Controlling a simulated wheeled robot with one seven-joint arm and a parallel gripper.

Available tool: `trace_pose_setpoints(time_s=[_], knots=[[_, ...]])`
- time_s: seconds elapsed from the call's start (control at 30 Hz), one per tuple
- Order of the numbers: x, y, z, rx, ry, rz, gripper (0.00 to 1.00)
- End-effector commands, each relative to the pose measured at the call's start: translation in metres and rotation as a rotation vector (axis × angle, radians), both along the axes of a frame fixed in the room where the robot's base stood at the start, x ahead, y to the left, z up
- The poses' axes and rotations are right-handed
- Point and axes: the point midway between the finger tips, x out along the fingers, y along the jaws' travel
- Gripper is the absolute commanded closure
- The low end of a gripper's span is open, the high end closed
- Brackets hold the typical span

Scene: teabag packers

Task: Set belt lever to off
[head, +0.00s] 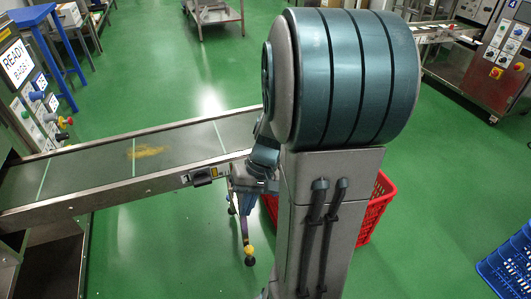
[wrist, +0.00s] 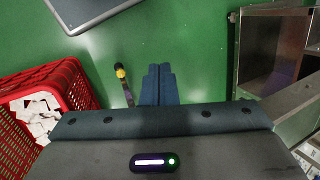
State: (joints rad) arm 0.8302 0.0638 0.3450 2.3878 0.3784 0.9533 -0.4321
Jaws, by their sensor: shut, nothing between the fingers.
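A slim lever with a yellow collar and a dark knob (head: 249,250) shows in the head view, below my wrist and in front of the conveyor belt. It also shows in the wrist view, as a lever with a yellow and black end (wrist: 120,73), just left of my fingers. My gripper (wrist: 158,68) is shut and empty, its two blue fingers side by side. A gap shows between the fingers and the lever. The conveyor belt (head: 100,163) runs from the left to my arm. My arm hides its right end. I cannot read any on or off marking.
A red crate (wrist: 82,78) with white packets stands left of my fingers in the wrist view; the red crate (head: 378,208) is partly behind my arm in the head view. A grey metal cabinet (wrist: 240,50) stands at right. A blue crate (head: 505,262) is at far right.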

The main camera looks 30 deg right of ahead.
Motion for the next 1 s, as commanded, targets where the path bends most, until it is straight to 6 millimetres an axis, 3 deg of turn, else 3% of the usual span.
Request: trace_pose_setpoints(time_s=[0.2,0.5,0.77,1.0], knots=[[0.008,-0.033,-0.033,0.194,-0.047,-0.146,1.00],[0.017,-0.086,-0.057,0.439,-0.238,-0.356,1.00],[0.014,-0.152,-0.061,0.596,-0.514,-0.563,1.00],[-0.007,-0.217,-0.050,0.659,-0.805,-0.735,1.00]])
